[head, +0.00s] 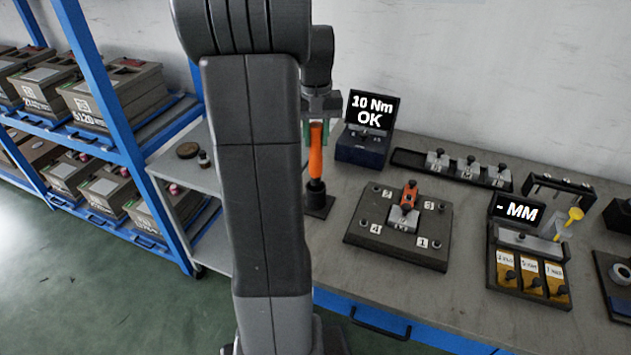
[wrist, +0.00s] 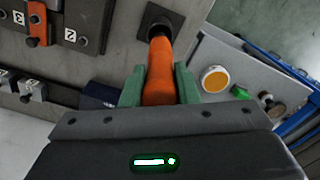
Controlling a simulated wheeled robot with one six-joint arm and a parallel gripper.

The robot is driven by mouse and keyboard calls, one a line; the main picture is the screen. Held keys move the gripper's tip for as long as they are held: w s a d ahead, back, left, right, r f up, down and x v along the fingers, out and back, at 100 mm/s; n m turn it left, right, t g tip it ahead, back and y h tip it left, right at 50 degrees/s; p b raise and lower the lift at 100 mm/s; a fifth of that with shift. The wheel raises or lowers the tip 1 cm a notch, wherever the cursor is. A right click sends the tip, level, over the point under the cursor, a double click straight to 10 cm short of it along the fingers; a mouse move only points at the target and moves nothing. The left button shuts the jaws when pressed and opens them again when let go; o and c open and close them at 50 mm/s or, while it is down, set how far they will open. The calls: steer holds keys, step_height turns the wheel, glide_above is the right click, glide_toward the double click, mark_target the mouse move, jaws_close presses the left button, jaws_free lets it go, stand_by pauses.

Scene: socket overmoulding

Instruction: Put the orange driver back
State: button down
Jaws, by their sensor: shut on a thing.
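The orange driver (head: 316,152) stands upright at the left end of the grey bench, its lower end at a small dark stand (head: 319,204). My gripper (head: 318,118) is above the stand with its green fingers shut on the driver's handle. In the wrist view the driver (wrist: 158,80) lies between the green fingers of my gripper (wrist: 159,88), and its far end meets the dark square stand (wrist: 160,20). I cannot tell how fully the tip sits in the stand. My arm hides part of the bench's left side.
A display reading "10 Nm OK" (head: 372,112) stands behind the driver. A numbered dark plate (head: 385,245) with an orange-topped block (head: 406,208) is to its right. A gauge station reading "- MM" (head: 516,211) is farther right. A grey side cart (head: 180,165) stands at left.

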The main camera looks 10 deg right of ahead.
mark_target(316, 125)
steer(key=shift+f, duration=3.55)
steer(key=shift+f, duration=0.15)
steer(key=c, duration=1.1)
jaws_free()
step_height(316, 125, up, 12)
steer(key=shift+r, duration=0.2)
